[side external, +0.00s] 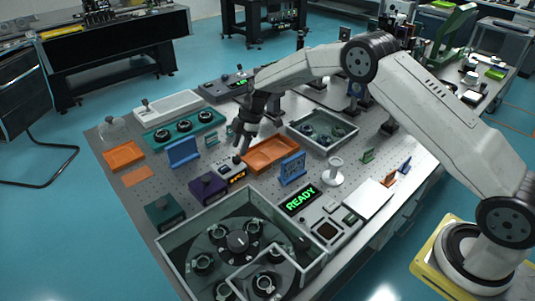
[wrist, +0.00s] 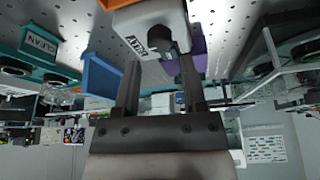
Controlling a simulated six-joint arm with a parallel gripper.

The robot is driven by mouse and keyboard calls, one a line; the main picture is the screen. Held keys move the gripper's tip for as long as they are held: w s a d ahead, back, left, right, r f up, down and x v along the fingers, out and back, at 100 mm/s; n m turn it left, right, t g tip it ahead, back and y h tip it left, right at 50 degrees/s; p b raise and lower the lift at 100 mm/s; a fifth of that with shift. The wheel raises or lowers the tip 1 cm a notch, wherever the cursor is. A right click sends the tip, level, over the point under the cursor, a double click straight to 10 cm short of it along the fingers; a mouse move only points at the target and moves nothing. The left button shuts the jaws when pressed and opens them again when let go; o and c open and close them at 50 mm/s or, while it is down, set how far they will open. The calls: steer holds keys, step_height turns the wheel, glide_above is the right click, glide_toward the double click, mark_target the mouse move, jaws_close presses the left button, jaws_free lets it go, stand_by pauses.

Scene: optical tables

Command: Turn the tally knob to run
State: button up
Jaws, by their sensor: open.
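In the wrist view, a light grey box (wrist: 150,22) carries a small label that seems to read TALLY, seen upside down. A dark round knob (wrist: 178,37) stands on its face. My gripper (wrist: 160,72) is open, with its two dark fingers apart and the knob a little beyond their tips, toward the right finger. I cannot tell whether a finger touches it. In the side external view my gripper (side external: 238,156) points down above a small unit with a lit orange display (side external: 237,178). The knob's setting is not readable.
A purple box (side external: 208,187) stands just left of the orange display. An orange tray (side external: 271,154) lies close on the right, and a blue upright panel (side external: 183,153) behind left. A green READY sign (side external: 302,200) and a clear-walled bin (side external: 175,250) are nearer the front.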

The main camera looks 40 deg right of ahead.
steer(key=v, duration=0.4)
steer(key=shift+d, duration=0.1)
steer(key=shift+r, duration=0.1)
steer(key=s+d+r+m+t+h, duration=0.1)
steer(key=s+m, duration=0.7)
steer(key=s, duration=0.8)
steer(key=s+d+r+m+h, duration=0.2)
steer(key=s+m, duration=0.6)
steer(key=s, duration=0.7)
steer(key=shift+s+d+r+t+h, duration=0.3)
steer(key=shift+s+r+t+h, duration=0.1)
steer(key=shift+r+h, duration=0.3)
